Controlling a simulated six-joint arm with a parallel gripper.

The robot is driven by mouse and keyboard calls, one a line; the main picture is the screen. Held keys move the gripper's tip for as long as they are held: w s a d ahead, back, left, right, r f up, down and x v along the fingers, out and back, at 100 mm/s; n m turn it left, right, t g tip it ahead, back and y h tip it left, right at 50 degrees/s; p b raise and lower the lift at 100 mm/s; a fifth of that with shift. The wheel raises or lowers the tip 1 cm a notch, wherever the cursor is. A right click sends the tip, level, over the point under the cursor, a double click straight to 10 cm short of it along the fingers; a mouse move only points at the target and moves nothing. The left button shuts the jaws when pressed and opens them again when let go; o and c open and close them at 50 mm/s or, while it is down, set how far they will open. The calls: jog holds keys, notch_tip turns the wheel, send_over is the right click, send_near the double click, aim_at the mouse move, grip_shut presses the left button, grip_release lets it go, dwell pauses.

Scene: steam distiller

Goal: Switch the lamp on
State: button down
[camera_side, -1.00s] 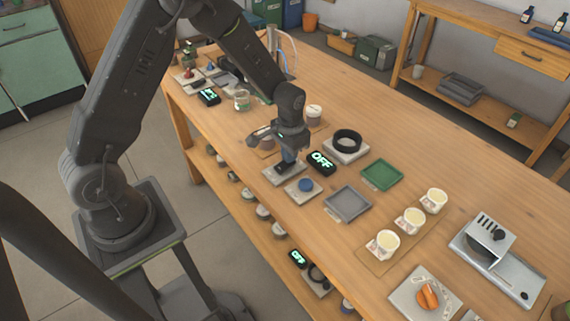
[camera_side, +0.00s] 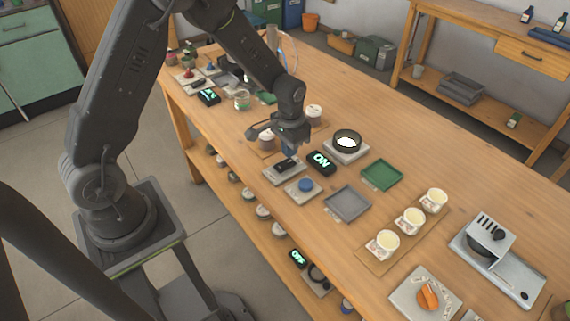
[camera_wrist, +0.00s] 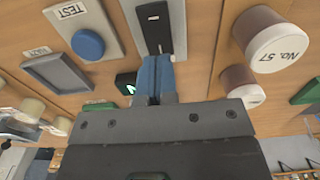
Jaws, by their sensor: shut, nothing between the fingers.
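The lamp (camera_side: 347,142) is a dark ring on a pale base, and its centre glows white. The small black display (camera_side: 321,162) beside it reads ON in the side view. The lamp's switch (camera_side: 287,165) is a black rocker on a pale plate, left of the display; it also shows in the wrist view (camera_wrist: 160,27). My gripper (camera_side: 289,148) is shut and empty, just above and behind the switch. In the wrist view its blue fingertips (camera_wrist: 154,75) sit together at the switch plate's near end; whether they touch it I cannot tell.
A blue button (camera_side: 305,185) on a plate marked TEST (camera_wrist: 88,45) is close to the switch. A grey tray (camera_side: 330,207), a green tray (camera_side: 399,179) and white cups (camera_side: 410,221) stand to the right.

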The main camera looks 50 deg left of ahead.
jog(key=shift+r, duration=2.15)
notch_tip(320, 180, up, 9)
jog(key=t, duration=0.1)
send_over(290, 161)
jog(key=s+d, duration=0.2)
jog(key=s, duration=0.2)
jog(key=s+d+r+t, duration=0.1)
jog(key=s+r+t, duration=0.1)
jog(key=s+r, duration=0.3)
jog(key=s+d+r+t, duration=0.2)
jog(key=s+r, duration=0.4)
jog(key=s, duration=0.6)
jog(key=shift+s+t, duration=0.2)
jog(key=shift+t, duration=0.1)
jog(key=shift+r, duration=0.1)
